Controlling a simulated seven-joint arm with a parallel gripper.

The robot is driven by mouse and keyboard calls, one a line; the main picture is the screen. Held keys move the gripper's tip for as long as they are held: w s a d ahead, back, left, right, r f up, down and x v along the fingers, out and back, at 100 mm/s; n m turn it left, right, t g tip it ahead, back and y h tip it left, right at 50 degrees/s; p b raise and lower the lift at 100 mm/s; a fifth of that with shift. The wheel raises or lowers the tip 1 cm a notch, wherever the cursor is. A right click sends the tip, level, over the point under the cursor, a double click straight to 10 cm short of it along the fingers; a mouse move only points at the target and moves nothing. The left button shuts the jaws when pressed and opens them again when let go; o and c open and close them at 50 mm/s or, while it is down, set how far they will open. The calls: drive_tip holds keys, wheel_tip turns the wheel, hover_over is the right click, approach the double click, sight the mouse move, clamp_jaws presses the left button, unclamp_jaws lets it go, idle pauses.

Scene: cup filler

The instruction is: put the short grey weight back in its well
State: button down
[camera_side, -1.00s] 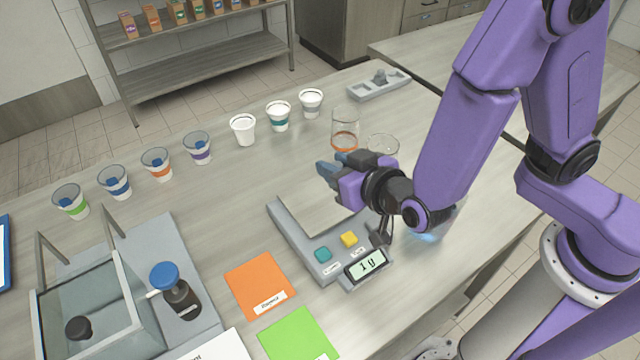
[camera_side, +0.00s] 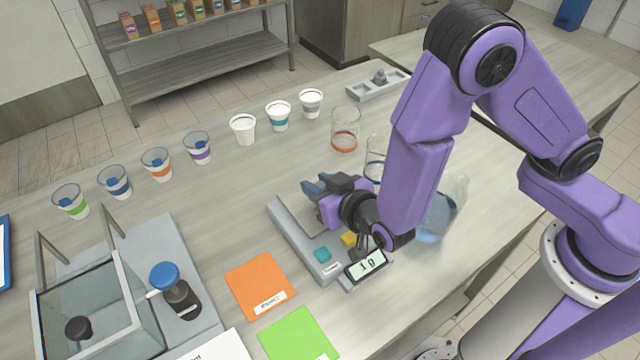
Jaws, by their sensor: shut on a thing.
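My gripper (camera_side: 318,187) is shut above the pan of the scale (camera_side: 290,226), fingertips pointing to the left and back. The thing between its fingers is mostly hidden by the fingers and hand; I take it to be the short grey weight, but its shape cannot be made out. The grey weight tray (camera_side: 362,95) lies at the back of the table, well behind and to the right of my gripper. Another grey weight (camera_side: 380,77) stands in the tray. The rest of the tray's top looks bare.
A beaker with orange liquid (camera_side: 345,132) and a second glass (camera_side: 375,158) stand between my gripper and the tray. Several cups (camera_side: 243,128) form a row at the back left.

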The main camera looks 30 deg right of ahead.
drive_tip(key=c, duration=0.8)
unclamp_jaws()
drive_tip(key=shift+f, duration=0.1)
